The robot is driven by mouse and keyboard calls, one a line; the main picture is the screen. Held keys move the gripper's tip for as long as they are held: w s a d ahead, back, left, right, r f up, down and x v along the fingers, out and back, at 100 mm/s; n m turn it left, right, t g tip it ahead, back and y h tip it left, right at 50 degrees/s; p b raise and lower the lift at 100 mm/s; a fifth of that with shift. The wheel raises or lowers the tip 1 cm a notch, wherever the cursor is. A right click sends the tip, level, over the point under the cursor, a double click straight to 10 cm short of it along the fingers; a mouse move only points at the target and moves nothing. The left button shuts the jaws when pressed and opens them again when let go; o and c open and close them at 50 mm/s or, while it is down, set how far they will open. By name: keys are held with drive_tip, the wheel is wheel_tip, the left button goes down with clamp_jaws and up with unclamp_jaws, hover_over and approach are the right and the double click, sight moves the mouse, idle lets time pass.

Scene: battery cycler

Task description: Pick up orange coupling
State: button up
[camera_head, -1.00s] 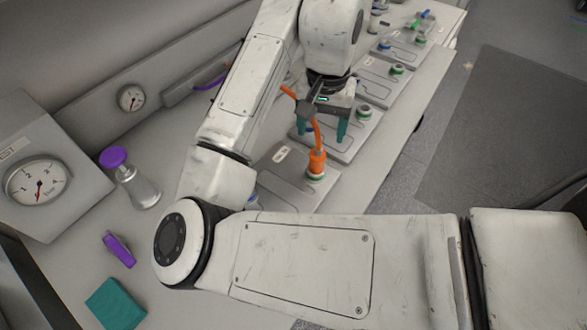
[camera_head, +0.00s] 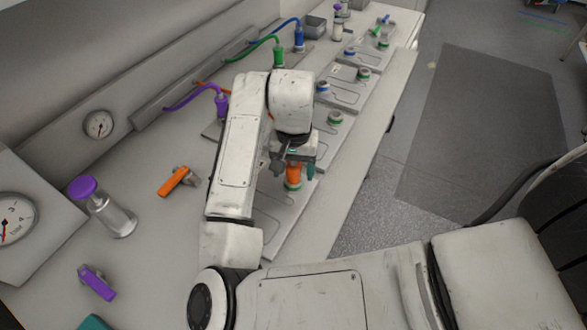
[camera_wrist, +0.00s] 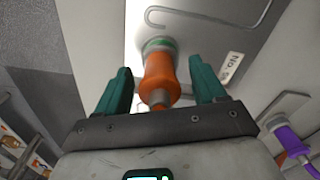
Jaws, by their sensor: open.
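The orange coupling (camera_head: 293,177) sits upright on a green-ringed port on the nearest grey plate (camera_head: 288,212). An orange hose leads back behind my arm. In the wrist view the coupling (camera_wrist: 159,78) stands between the two teal fingers of my gripper (camera_wrist: 162,88), with a visible gap on each side. My gripper (camera_head: 297,168) is open around the coupling in the head view, where its far finger is partly hidden by the wrist. The coupling's top is partly cut off by the gripper's body.
Purple (camera_head: 222,104), green (camera_head: 278,57) and blue (camera_head: 299,38) couplings stand along the back. Further plates with ports (camera_head: 335,117) continue beyond.

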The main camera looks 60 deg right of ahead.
drive_tip(key=shift+c, duration=0.5)
clamp_jaws()
drive_tip(key=shift+r, duration=0.55)
wheel_tip(320, 180, up, 2)
drive_tip(key=shift+r, duration=0.2)
drive_tip(key=s+d+r+p, duration=0.1)
drive_tip(key=s+d+r, duration=0.3)
drive_tip(key=s+r, duration=0.5)
drive_tip(key=s, duration=0.4)
drive_tip(key=shift+s+r, duration=0.2)
drive_tip(key=shift+r, duration=0.05)
